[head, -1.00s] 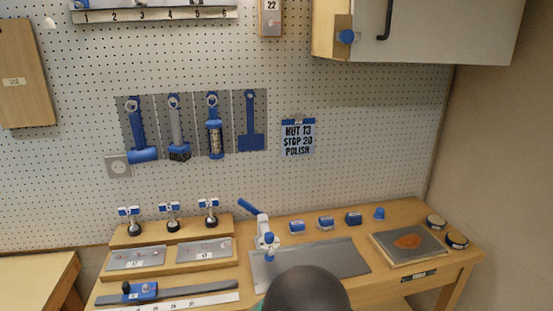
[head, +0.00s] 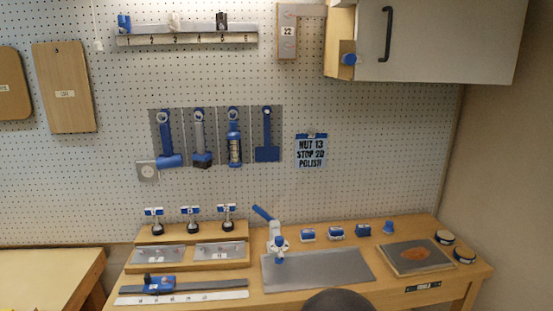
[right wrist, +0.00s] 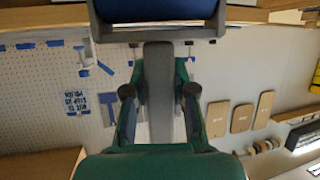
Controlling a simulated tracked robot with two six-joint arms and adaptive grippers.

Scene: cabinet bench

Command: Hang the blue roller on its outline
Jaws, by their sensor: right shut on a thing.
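My right gripper (right wrist: 158,92), in the right wrist view, is shut on the grey handle of the blue roller (right wrist: 155,12). The handle runs up between the green fingers to a grey frame around the wide blue roller head, partly cut off by the top edge. In the head view a flat blue outline (head: 267,152), a narrow handle over a wide block, is on the rightmost grey panel of the pegboard. It has no tool on it. It seems to show behind the fingers in the right wrist view (right wrist: 97,103). The roller is apart from it. My left gripper is not in view.
Blue and grey tools (head: 201,140) hang on the panels left of the outline, and a note (head: 311,150) is on its right. Below, the bench carries a lever device (head: 275,240), several small blue items and a grey mat (head: 320,272). A cabinet (head: 430,40) juts out upper right.

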